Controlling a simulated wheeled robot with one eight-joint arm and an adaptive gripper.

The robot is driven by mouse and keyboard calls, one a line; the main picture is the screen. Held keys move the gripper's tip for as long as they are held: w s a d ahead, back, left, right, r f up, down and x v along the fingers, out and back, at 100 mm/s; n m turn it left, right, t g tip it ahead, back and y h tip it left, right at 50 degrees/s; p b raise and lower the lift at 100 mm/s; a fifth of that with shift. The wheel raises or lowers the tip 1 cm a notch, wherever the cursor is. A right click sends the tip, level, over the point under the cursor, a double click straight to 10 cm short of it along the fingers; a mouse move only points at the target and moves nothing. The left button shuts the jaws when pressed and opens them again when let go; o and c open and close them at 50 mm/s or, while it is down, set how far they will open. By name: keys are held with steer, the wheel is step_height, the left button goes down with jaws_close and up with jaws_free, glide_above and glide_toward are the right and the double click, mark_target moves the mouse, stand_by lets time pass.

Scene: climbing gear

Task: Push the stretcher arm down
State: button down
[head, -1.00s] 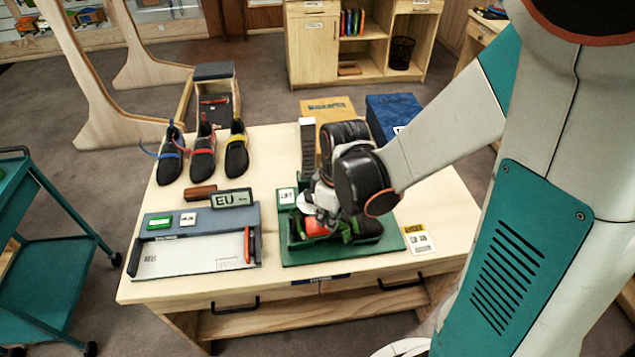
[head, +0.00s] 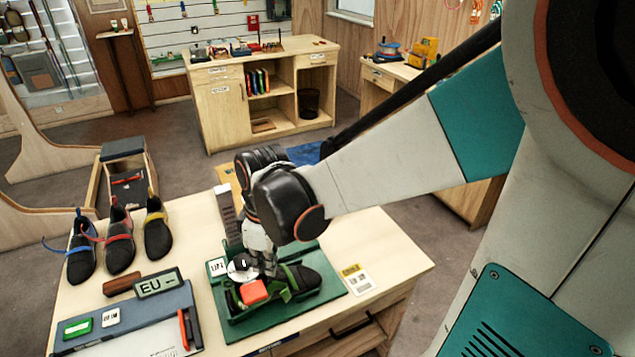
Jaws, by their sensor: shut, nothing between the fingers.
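The shoe stretcher stands on a green base plate (head: 318,300) on the wooden table. A black and green shoe (head: 305,278) sits on it, with an orange-red block (head: 253,291) at its left end. My gripper (head: 267,272) points down over the stretcher, just behind the block and close to the shoe. It is shut, with nothing seen held. My wrist and gripper hide part of the stretcher, so I cannot make out the stretcher arm clearly or tell whether the gripper touches it.
Three climbing shoes (head: 120,245) stand at the left of the table. The table's right end is clear.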

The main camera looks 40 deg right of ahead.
steer(key=shift+s+d+r, duration=0.1)
steer(key=shift+s+r, duration=0.1)
steer(key=shift+r, duration=1)
steer(key=shift+s+d+r, duration=0.1)
steer(key=shift+s+r, duration=0.1)
steer(key=shift+r, duration=0.95)
steer(key=shift+s+a+f+m+t+h+b, duration=0.1)
steer(key=shift+s+a+m+t+h+b, duration=0.1)
steer(key=shift+s+m+t+b, duration=1)
steer(key=shift+s+a+m+t+h+b, duration=0.15)
steer(key=shift+s+m+t+b, duration=0.65)
steer(key=shift+m, duration=0.8)
steer(key=shift+s+a+f+m+t+h+b, duration=0.1)
steer(key=shift+s+a+m+t+b, duration=0.1)
steer(key=shift+s+m+t+b, duration=0.8)
steer(key=shift+w+m, duration=0.3)
steer(key=shift+m, duration=0.1)
